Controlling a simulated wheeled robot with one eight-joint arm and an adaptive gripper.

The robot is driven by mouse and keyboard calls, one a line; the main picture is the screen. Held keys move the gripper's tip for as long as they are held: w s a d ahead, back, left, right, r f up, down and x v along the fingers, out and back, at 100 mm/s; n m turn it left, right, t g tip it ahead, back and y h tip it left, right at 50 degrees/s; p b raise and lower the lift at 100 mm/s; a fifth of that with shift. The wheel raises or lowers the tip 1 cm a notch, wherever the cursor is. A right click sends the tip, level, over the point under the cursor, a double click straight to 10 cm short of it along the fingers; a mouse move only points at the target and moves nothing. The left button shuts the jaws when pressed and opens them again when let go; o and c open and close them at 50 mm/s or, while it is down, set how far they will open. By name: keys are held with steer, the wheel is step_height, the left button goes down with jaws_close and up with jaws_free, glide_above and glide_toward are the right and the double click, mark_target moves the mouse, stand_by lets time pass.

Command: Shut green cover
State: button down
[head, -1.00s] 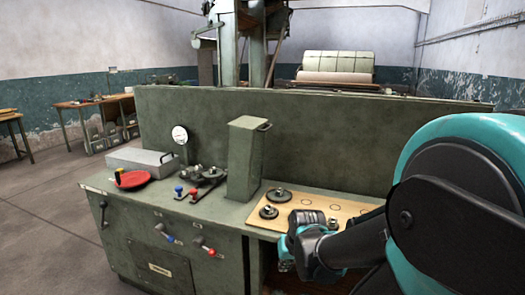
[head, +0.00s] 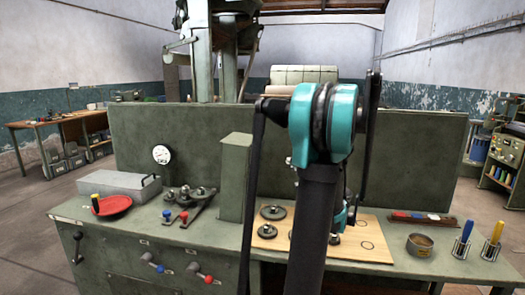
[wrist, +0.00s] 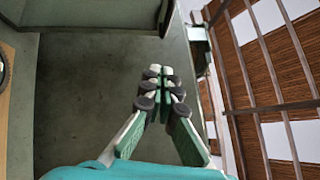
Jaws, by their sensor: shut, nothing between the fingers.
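A tall green upright piece (head: 236,178) stands on the green bench, left of my arm in the head view. It looks like the green cover standing raised, though I cannot see a hinge. My gripper (wrist: 160,75) is shut and empty in the wrist view, its fingertips together in front of a plain dark green surface (wrist: 90,100). In the head view my arm hides most of the gripper, and its distance from the cover cannot be told. Nothing shows the gripper touching the cover.
A wooden board (head: 375,250) with round metal parts lies right of the green piece. Left are a red dish (head: 113,205), a grey box (head: 118,186), a gauge (head: 161,155) and a clamp-like fixture (head: 190,202). A tin (head: 419,245) and tool holders stand right. A high green panel (head: 415,150) closes the back.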

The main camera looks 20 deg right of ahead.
steer(key=a+r+x, duration=0.1)
steer(key=a+x, duration=0.1)
steer(key=x, duration=1)
steer(key=shift+a, duration=0.3)
steer(key=shift+w, duration=0.1)
